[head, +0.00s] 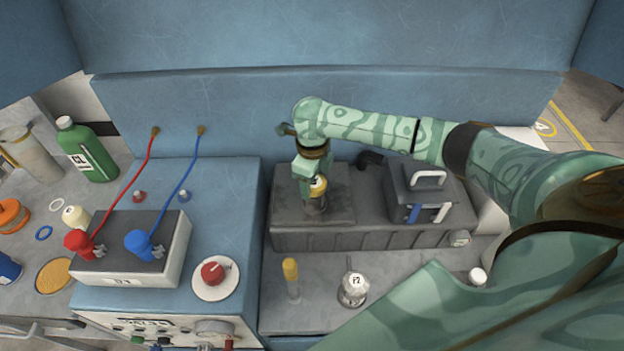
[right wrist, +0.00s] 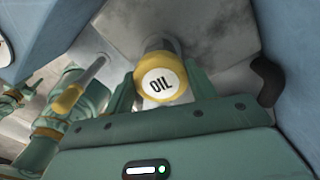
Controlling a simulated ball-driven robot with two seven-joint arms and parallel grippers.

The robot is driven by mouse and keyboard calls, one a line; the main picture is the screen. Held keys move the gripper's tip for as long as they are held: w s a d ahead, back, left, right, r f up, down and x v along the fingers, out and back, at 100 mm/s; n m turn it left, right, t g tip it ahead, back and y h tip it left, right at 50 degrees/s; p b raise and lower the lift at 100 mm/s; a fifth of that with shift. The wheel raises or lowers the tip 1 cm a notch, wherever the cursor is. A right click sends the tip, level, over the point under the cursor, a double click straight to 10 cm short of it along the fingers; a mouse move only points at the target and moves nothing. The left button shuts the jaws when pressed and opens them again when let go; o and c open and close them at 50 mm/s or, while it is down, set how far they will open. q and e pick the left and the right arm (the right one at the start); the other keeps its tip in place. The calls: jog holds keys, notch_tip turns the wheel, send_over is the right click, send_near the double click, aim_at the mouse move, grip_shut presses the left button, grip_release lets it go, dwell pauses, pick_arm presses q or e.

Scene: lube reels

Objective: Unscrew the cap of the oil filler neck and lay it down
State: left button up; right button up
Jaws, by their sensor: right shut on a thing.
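The yellow oil cap (right wrist: 159,84) with a white disc reading OIL sits between the fingers of my right gripper (right wrist: 160,95) in the right wrist view. In the head view the cap (head: 318,187) shows at the neck on top of the dark grey tank (head: 350,235). My right gripper (head: 316,183) comes down over it from above and is shut on it. The filler neck (head: 315,205) is just below the cap, partly hidden by the gripper. I cannot tell whether cap and neck are apart.
A dark box with a light handle (head: 428,180) stands on the tank's right part. A yellow-topped tube (head: 291,280) and a flask (head: 353,288) stand on the bench in front. A white block with red and blue plugs (head: 130,262) is at left.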

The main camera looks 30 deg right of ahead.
jog(key=shift+s+f, duration=0.15)
jog(key=shift+f, duration=0.05)
jog(key=n, duration=0.3)
jog(key=shift+f+b, duration=0.1)
jog(key=shift+b, duration=0.3)
jog(key=shift+s+a+n, duration=0.1)
jog(key=shift+s+n, duration=0.05)
jog(key=shift+n, duration=0.95)
